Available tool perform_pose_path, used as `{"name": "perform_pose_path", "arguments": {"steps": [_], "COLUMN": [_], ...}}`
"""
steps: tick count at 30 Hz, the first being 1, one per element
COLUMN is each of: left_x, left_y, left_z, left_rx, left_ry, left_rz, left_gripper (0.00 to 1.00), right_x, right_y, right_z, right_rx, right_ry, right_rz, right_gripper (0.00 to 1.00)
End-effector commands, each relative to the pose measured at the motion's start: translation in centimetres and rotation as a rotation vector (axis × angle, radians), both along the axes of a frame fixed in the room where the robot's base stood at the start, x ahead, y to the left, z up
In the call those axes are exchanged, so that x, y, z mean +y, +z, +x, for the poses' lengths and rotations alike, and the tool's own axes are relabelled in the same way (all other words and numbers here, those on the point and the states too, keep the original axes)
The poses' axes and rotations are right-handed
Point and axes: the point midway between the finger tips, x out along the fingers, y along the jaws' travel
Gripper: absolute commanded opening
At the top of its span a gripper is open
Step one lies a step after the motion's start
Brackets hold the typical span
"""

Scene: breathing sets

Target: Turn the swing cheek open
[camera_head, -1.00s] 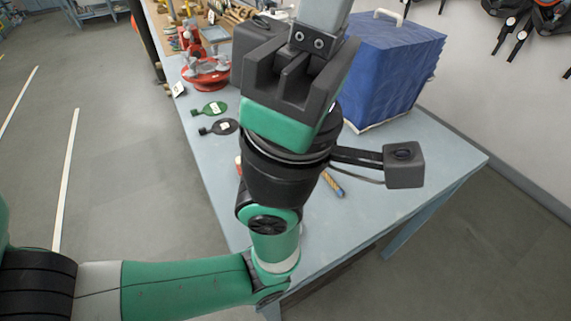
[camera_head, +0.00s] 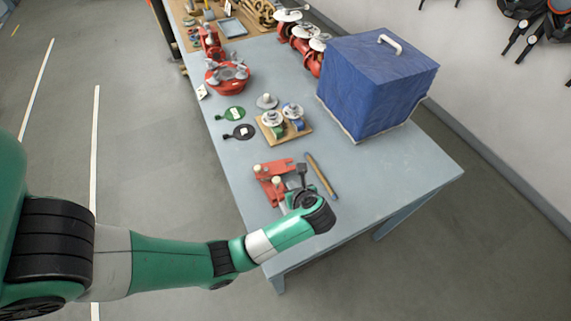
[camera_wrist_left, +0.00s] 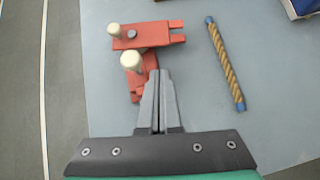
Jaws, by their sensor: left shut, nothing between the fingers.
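A red two-plate device (camera_head: 270,178) lies on the near part of the table. In the left wrist view its upper red plate (camera_wrist_left: 155,40) lies crosswise, with a cream knob (camera_wrist_left: 114,30) and a dark pivot. A second red plate (camera_wrist_left: 138,88) angles down from under it, beside a larger cream knob (camera_wrist_left: 131,61). I cannot tell for certain which plate is the swing cheek. My left gripper (camera_wrist_left: 160,73) is shut and empty, its tips just right of the larger knob and close to the lower plate; contact is unclear. My right gripper is out of view.
A tan rod with blue ends (camera_head: 321,175) lies right of the device. Farther back are a wooden board (camera_head: 298,134) with valve-like parts, two tags (camera_head: 235,114), a red flanged part (camera_head: 228,75) and a blue covered box (camera_head: 372,85).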

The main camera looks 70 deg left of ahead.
Motion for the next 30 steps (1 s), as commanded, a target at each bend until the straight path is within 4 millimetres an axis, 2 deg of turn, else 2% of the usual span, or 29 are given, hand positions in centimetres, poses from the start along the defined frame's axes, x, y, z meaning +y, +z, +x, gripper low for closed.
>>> {"name": "perform_pose_path", "arguments": {"steps": [8,21,30], "left_x": [0.7,6.1,7.1], "left_y": [-0.8,-6.2,-7.1], "left_z": [0.0,0.6,0.8], "left_rx": [0.003,0.001,-0.002], "left_ry": [0.000,0.001,-0.003], "left_rz": [0.001,0.002,0.003], "left_gripper": [0.00,0.00,0.00], "right_x": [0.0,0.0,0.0], "right_y": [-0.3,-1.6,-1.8], "right_z": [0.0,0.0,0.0], "right_rx": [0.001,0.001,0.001], "right_ry": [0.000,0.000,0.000], "right_rz": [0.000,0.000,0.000], "right_gripper": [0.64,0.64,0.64]}}
